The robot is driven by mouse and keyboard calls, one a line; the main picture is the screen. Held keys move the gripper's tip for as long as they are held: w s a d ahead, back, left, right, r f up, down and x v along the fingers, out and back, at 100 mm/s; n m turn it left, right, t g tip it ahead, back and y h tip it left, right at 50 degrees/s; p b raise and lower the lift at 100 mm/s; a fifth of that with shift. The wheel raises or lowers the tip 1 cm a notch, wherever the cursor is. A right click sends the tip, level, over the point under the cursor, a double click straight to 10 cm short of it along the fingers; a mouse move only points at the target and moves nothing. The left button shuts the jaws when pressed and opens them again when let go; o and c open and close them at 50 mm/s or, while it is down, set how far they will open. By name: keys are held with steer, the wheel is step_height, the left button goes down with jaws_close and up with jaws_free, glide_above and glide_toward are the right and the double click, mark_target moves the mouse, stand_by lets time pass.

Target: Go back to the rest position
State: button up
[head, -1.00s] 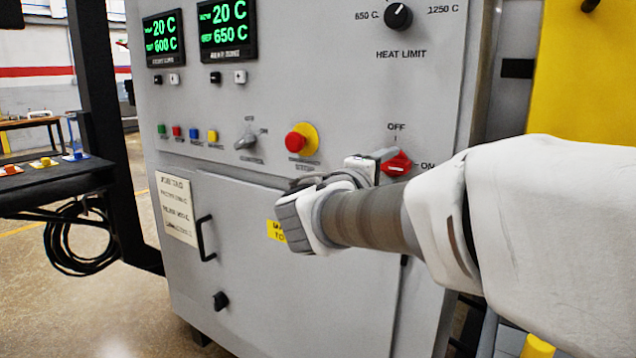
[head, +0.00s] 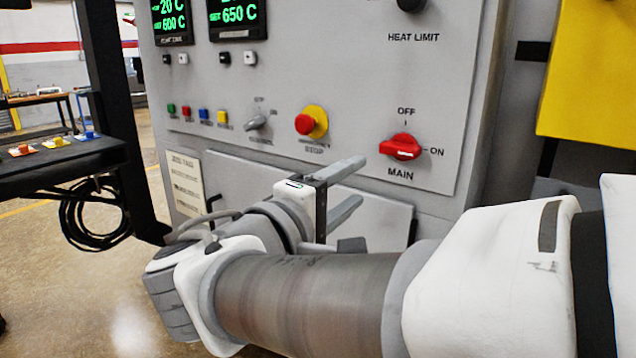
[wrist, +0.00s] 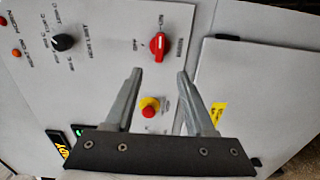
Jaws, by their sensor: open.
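My gripper (head: 352,190) is open and empty in the head view, in front of the grey furnace panel (head: 370,80) and below the red MAIN switch (head: 401,147). The switch handle lies roughly level, toward ON. In the wrist view my gripper's two fingers (wrist: 158,72) are spread apart, with the panel beyond them. The red switch (wrist: 159,46) shows past the fingertips, clear of them. The red emergency stop button (wrist: 150,108) on its yellow base shows between the fingers. My arm hides part of the lower cabinet in the head view.
A dark bench (head: 60,165) with small coloured parts stands at the left, with coiled black cable (head: 92,215) below it. A black post (head: 112,110) rises beside the furnace. A yellow panel (head: 592,80) is at the right. Open floor (head: 90,290) shows at the lower left.

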steer(key=s+d+f+m+g+y, duration=0.1)
steer(key=s+d+f+m+g, duration=0.35)
steer(key=d+f+g, duration=0.4)
steer(key=s+d+f+m+y, duration=0.1)
steer(key=s+f+m+y, duration=0.5)
steer(key=s+f+y, duration=0.3)
step_height(320, 180, up, 22)
steer(key=p, duration=2.2)
steer(key=shift+w+y, duration=0.3)
steer(key=shift+a+f+g, duration=0.1)
steer(key=shift+g, duration=0.15)
